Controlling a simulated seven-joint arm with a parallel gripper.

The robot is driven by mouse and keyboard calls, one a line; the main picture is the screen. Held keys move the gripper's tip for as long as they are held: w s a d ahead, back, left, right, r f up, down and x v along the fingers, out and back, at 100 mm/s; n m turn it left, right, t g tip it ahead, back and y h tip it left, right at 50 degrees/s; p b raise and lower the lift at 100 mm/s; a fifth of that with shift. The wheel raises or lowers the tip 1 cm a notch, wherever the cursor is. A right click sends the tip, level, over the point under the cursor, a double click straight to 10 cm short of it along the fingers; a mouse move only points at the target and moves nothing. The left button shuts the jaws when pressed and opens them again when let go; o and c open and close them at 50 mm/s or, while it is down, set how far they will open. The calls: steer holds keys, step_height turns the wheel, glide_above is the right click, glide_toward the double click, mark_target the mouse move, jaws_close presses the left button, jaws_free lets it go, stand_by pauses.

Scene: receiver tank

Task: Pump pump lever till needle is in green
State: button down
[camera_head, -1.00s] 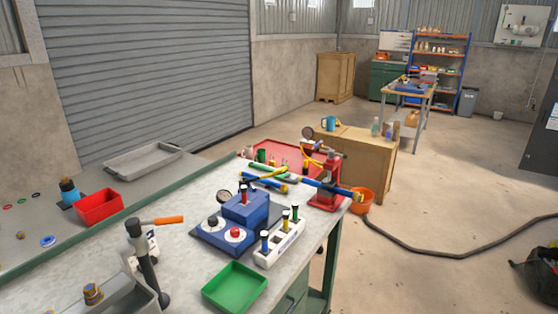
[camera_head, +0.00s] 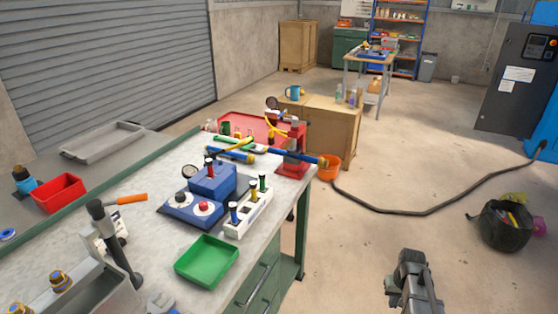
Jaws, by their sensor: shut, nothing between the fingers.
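A red pump-like stand (camera_head: 292,165) is at the far right corner of the workbench. A round dial gauge (camera_head: 271,103) shows above and behind the stand. A second gauge (camera_head: 189,171) is beside a blue block (camera_head: 212,184) on the bench. The needles and any green zone are too small to read. My gripper (camera_head: 411,260) is at the bottom right, over the floor, shut and empty. It is well apart from the bench and the bar.
An orange bucket (camera_head: 329,168) and a dark hose (camera_head: 440,205) are on the floor. Open floor lies right of the bench.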

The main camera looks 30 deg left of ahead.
steer(key=w+a+r+n, duration=0.2)
steer(key=w+a+r, duration=0.4)
steer(key=a+r, duration=0.3)
steer(key=w+a+r+n, duration=0.3)
steer(key=w+a+r, duration=0.4)
steer(key=a, duration=0.5)
steer(key=w+a+r+n, duration=0.2)
steer(key=w+a+r, duration=0.45)
steer(key=a, duration=0.35)
step_height(320, 180, up, 34)
steer(key=n, duration=0.8)
glide_above(243, 140)
steer(key=a, duration=0.1)
steer(key=shift+w+a+f+y, duration=0.1)
steer(key=shift+w+f+y, duration=0.05)
steer(key=shift+y, duration=0.25)
steer(key=shift+f, duration=0.15)
steer(key=f, duration=1)
steer(key=shift+a, duration=0.3)
steer(key=shift+d+f, duration=0.6)
steer(key=shift+f, duration=0.3)
steer(key=shift+d+f, duration=0.35)
steer(key=shift+f, duration=0.4)
